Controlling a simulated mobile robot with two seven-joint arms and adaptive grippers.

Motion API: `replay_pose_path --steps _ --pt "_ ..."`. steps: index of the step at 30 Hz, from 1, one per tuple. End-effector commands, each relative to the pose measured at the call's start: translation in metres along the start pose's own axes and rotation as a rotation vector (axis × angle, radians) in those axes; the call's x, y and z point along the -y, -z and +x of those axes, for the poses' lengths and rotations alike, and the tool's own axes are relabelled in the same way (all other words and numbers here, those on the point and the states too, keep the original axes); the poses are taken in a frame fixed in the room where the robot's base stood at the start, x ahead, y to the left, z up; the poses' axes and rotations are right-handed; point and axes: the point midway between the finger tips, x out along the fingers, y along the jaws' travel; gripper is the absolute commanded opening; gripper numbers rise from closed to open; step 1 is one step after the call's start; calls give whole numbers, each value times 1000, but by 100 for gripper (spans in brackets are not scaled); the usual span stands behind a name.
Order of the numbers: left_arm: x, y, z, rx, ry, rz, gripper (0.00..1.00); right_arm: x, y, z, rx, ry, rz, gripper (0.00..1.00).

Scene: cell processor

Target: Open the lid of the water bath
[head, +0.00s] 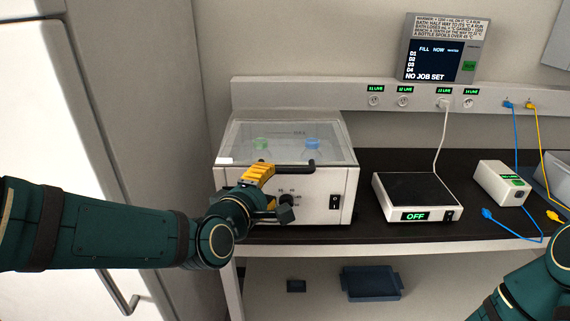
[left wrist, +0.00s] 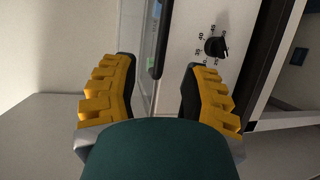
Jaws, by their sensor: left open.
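The water bath (head: 345,196) is a white box on the dark counter in the head view, and its clear lid (head: 290,132) is down. A green-capped and a blue-capped bottle show through the lid. A black handle (head: 311,167) runs along the lid's front edge; it also shows in the left wrist view (left wrist: 158,52). My left gripper (head: 272,190) is in front of the bath's left front, partly hiding the handle and the dial. In the left wrist view its yellow fingers (left wrist: 157,85) are apart, with the lid edge and front panel beyond them. My right gripper is out of view.
A white device (head: 428,196) reading OFF stands right of the bath, with a small white box (head: 503,182) farther right. A screen (head: 440,48) hangs above the socket rail. Blue and yellow cables lie at the right. A blue tray (head: 372,283) sits below the counter.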

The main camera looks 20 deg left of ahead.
Motion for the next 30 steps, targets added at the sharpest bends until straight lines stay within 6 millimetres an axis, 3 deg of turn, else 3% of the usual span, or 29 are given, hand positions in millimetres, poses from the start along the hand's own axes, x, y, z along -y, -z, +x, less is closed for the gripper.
replay_pose_path --steps 9,15,21,30 --pt "5 0 57 0 5 1 45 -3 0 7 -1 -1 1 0" --pt "4 0 84 1 3 1 45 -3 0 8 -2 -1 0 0" --pt "3 0 96 0 2 0 45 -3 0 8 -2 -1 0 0" --pt "3 0 97 0 2 0 48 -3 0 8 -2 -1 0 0"
